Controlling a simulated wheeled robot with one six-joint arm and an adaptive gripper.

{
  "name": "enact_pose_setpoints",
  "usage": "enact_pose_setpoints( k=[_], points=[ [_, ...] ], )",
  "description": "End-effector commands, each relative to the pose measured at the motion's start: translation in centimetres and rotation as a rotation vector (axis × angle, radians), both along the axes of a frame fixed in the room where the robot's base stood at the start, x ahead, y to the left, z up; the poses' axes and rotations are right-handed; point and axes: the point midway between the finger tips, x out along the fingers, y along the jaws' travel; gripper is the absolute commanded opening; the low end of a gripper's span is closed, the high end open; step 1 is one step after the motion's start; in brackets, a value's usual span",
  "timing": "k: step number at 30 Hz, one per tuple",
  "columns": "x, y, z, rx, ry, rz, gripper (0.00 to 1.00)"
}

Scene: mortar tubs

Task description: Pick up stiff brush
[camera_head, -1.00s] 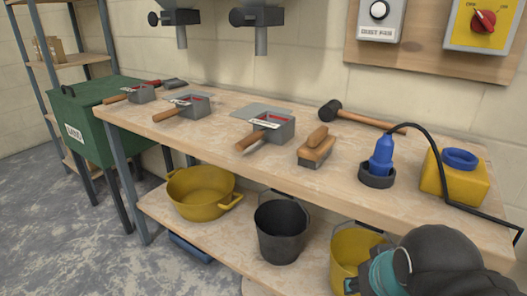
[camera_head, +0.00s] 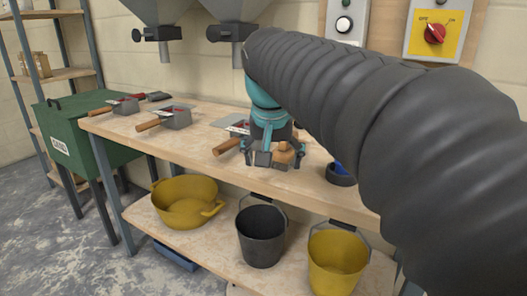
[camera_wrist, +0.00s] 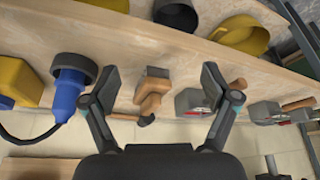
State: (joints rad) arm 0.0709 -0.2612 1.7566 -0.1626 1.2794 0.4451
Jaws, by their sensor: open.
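The stiff brush (camera_head: 285,153), with a wooden block and handle, lies on the upper bench shelf; my gripper hides part of it in the head view. In the wrist view the brush (camera_wrist: 153,88) shows whole, between the two spread fingers but farther off. My gripper (camera_head: 271,162) is open and empty, in front of and above the brush. It also shows in the wrist view (camera_wrist: 160,76), with a finger on either side and nothing between them touching.
A trowel-handled metal box (camera_wrist: 196,98) lies beside the brush, and a blue plug tool (camera_wrist: 68,88) stands on its other side. A mallet (camera_wrist: 146,119) lies behind. Buckets (camera_head: 262,238) and a yellow tub (camera_head: 184,205) stand on the lower shelf.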

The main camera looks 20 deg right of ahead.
Motion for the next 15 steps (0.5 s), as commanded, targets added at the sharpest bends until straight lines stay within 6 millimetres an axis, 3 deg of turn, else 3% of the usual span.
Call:
enact_pose_setpoints(
  k=[1,6,9,15],
  points=[
    [2.0,-0.9,1.2,0.001,0.006,-0.057,0.86],
    [6.4,-3.6,4.4,0.0,0.015,-0.242,0.86],
    [8.1,-4.7,5.5,-0.001,0.015,-0.323,0.86],
    [9.6,-5.9,6.3,0.0,0.013,-0.406,0.86]
  ],
)
